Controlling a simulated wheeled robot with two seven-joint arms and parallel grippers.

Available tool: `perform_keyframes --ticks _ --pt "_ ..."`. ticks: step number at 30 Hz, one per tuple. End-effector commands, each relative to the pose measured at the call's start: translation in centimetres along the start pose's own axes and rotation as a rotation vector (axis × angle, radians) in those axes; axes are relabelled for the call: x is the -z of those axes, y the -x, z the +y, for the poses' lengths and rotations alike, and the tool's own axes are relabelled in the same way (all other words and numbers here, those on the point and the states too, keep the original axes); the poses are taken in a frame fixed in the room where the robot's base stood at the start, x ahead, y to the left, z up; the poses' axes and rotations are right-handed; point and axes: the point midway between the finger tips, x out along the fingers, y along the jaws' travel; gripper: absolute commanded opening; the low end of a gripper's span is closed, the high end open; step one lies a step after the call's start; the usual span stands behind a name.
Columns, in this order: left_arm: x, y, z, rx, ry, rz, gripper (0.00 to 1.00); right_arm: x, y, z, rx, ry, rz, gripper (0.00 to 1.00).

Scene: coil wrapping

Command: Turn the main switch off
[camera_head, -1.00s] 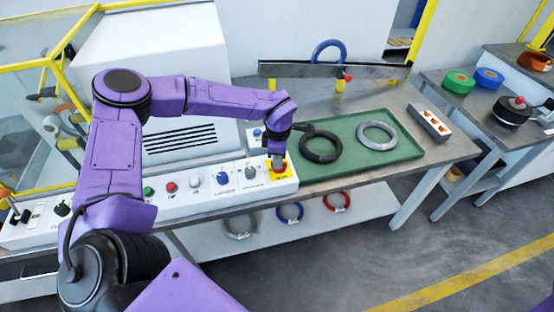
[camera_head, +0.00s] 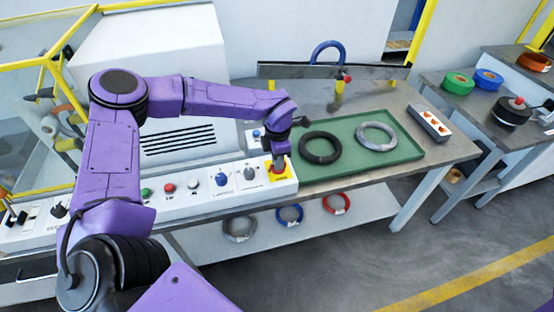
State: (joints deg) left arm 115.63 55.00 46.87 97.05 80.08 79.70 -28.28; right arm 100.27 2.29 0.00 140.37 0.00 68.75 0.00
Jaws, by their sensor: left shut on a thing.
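The main switch (camera_head: 281,174), a red knob on a yellow plate, is at the right end of the white control panel (camera_head: 205,199). My left gripper (camera_head: 279,163) points down onto the knob and is shut on it, hiding most of it. The knob's exact angle is hard to tell. My right gripper is not in view.
Other knobs and buttons line the panel to the left, including a blue knob (camera_head: 222,177). A green tray (camera_head: 345,156) with a black coil (camera_head: 320,148) and a grey coil (camera_head: 377,137) lies close on the right. A socket strip (camera_head: 429,123) is beyond it.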

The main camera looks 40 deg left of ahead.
Motion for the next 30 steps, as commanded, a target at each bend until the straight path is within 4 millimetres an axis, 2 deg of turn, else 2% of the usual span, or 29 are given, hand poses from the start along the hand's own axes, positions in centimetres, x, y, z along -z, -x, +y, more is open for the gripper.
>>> perform_keyframes --ticks 1,5,6,8,9,16,19,23,30 --pt "-0.4 0.6 0.3 -0.009 0.001 -0.015 0.00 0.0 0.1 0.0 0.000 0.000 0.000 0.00" --pt "-0.4 0.6 0.3 -0.010 0.001 -0.015 0.00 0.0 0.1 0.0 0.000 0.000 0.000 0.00" --pt "-0.4 0.6 0.3 -0.010 0.001 -0.015 0.17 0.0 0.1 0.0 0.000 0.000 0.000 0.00" --pt "-0.3 0.5 0.3 -0.009 0.000 -0.013 0.36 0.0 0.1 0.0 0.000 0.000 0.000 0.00" --pt "-0.3 0.5 0.3 -0.008 0.000 -0.012 0.39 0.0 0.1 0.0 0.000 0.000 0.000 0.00" --pt "-0.1 0.2 0.2 -0.004 0.001 -0.006 0.39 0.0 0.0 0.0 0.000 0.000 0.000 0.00" --pt "-0.2 0.8 0.2 -0.005 0.000 -0.006 0.39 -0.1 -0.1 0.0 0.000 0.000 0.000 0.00" --pt "-0.2 3.2 0.2 -0.007 0.001 -0.010 0.39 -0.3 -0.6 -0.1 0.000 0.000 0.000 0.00" --pt "-0.3 8.8 0.2 -0.008 0.000 -0.009 0.39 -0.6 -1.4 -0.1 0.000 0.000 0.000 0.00"
